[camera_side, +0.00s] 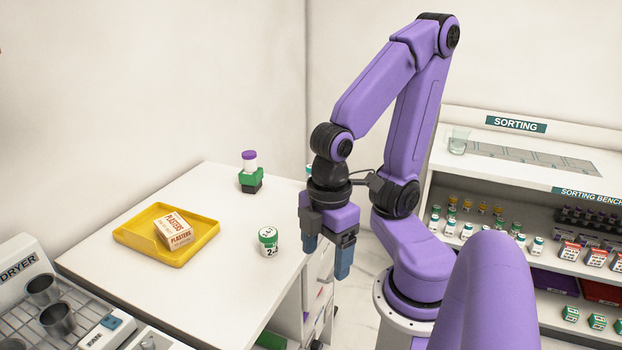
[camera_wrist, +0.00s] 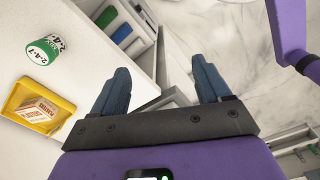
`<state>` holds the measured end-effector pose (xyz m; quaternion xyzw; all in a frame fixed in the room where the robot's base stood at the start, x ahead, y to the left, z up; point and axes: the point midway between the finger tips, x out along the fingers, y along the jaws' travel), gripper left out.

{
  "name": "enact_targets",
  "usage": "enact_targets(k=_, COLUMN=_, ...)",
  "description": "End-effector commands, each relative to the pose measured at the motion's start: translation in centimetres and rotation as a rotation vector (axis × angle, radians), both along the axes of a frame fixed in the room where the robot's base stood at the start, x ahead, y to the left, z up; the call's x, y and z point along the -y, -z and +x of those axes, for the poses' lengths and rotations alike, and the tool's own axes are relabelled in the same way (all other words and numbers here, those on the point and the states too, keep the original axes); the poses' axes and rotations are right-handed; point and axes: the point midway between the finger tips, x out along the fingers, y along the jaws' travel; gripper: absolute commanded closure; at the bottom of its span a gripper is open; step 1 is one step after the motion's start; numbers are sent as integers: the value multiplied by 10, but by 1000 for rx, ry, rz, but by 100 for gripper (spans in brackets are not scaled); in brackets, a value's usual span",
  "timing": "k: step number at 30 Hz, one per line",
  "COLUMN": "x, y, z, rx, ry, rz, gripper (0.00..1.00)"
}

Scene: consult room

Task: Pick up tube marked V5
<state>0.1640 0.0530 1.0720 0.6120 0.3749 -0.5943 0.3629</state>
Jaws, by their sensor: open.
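A tube with a purple cap and white body (camera_side: 249,162) stands upright in a small green holder (camera_side: 250,182) near the far edge of the white table. I cannot read a V5 mark on it or on anything else. My gripper (camera_side: 327,255) is open and empty, pointing down just beyond the table's right edge, to the right of the tube and apart from it. In the wrist view my two blue fingers (camera_wrist: 161,82) are spread with nothing between them. The purple-capped tube does not show in the wrist view.
A yellow tray (camera_side: 133,238) holds a plasters box (camera_side: 174,231). A dryer rack (camera_side: 75,335) is at lower left. The sorting bench (camera_side: 480,140) on the right holds several small bottles. The table's middle is clear.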

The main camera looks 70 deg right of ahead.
Motion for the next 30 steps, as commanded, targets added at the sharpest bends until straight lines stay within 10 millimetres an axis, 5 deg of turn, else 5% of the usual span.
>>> enact_targets(k=6, x=0, y=0, z=0, rx=0, ry=0, rz=0, gripper=23)
enact_targets(k=9, x=0, y=0, z=0, rx=0, ry=0, rz=0, gripper=44)
enact_targets(k=19, x=3, y=2, z=5, rx=4, ry=4, rz=-25, gripper=44)
enact_targets(k=23, x=18, y=9, z=29, rx=21, ry=16, rz=-138, gripper=44)
enact_targets(k=30, x=81, y=20, z=97, rx=21, ry=35, rz=-505, gripper=44)
